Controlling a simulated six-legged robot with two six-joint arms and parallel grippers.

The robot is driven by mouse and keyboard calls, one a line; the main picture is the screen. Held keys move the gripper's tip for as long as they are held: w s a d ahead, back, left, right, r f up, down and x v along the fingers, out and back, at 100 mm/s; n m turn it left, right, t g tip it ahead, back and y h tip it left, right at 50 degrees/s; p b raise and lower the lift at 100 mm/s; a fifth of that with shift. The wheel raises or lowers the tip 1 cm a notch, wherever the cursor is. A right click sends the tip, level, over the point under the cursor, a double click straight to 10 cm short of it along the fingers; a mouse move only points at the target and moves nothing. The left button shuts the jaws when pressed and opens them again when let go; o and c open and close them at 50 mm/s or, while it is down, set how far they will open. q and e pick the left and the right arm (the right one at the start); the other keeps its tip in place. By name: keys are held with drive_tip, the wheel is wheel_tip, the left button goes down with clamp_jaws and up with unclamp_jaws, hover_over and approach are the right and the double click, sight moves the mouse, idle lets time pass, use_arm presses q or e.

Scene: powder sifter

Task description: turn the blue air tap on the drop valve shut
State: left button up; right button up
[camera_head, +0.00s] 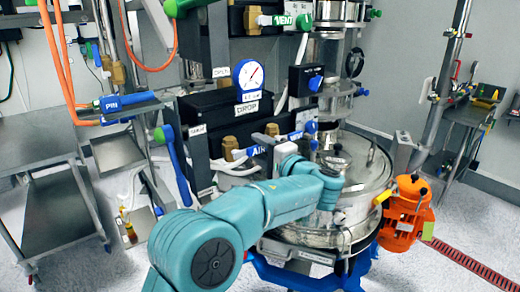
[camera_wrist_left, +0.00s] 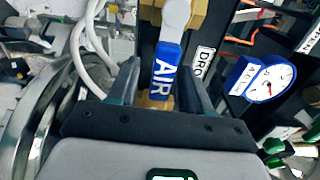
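The blue air tap handle marked AIR (camera_head: 254,151) is on the drop valve, beside a brass body (camera_head: 230,146) and below the DROP label (camera_head: 247,107). In the left wrist view the blue handle (camera_wrist_left: 165,78) lies between the two fingers of my left gripper (camera_wrist_left: 163,88). The fingers are open, with a gap on each side of the handle. My right gripper is in neither view.
A round pressure gauge (camera_head: 248,75) is above the valve, and a VENT tap (camera_head: 284,20) higher up. A steel sifter lid (camera_head: 365,172) is close on the right, with an orange motor (camera_head: 407,212) beyond. White hoses (camera_wrist_left: 92,50) run near the gripper.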

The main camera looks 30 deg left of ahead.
use_arm(q)
drive_tip(key=shift+s+a, duration=0.1)
drive_tip(key=b+v, duration=0.4)
drive_tip(key=v, duration=1.2)
drive_tip(key=shift+d, duration=0.25)
drive_tip(key=shift+f, duration=0.1)
